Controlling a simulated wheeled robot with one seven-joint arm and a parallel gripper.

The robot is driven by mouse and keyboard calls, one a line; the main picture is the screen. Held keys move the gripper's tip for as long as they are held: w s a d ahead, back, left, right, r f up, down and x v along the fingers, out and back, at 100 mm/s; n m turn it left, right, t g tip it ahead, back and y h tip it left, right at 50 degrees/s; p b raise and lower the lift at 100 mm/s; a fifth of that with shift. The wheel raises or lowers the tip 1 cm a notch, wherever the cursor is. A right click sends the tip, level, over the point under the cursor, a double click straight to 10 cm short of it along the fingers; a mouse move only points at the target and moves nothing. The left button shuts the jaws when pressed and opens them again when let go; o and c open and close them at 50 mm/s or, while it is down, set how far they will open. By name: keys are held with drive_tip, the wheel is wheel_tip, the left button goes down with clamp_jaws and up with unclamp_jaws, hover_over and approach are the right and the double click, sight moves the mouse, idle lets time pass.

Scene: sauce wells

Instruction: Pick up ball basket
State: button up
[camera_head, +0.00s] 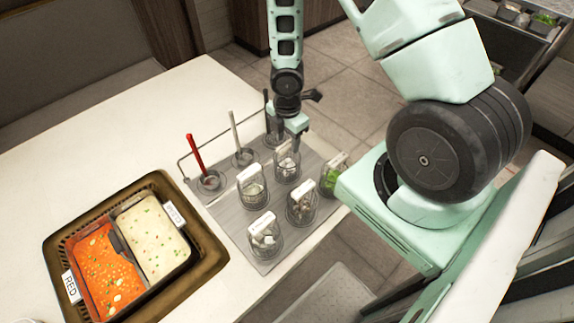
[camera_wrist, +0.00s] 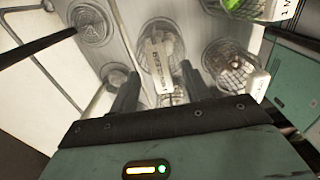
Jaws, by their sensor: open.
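Several wire baskets with white label tags stand on a grey tray (camera_head: 228,215). The labels are too small or blurred to read surely, so I cannot tell which is the ball basket. My gripper (camera_head: 292,140) is just above the back basket (camera_head: 287,168), which holds pale pieces. In the wrist view my gripper (camera_wrist: 158,90) is open, its two dark fingers on either side of a labelled basket (camera_wrist: 160,55). The lower part of that basket is hidden by the gripper body. I cannot tell whether the fingers touch it.
Other baskets stand nearby: front (camera_head: 264,240), middle (camera_head: 302,207), left (camera_head: 253,192), and one with greens (camera_head: 333,178). Ladles with red (camera_head: 195,152) and grey (camera_head: 235,130) handles stand upright behind. A brown tray (camera_head: 215,258) holds red and white sauces. The white table is clear at left.

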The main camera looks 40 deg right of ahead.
sight(287, 145)
drive_tip(key=shift+a+f, duration=0.1)
drive_tip(key=shift+f, duration=1.6)
clamp_jaws()
drive_tip(key=shift+r, duration=0.15)
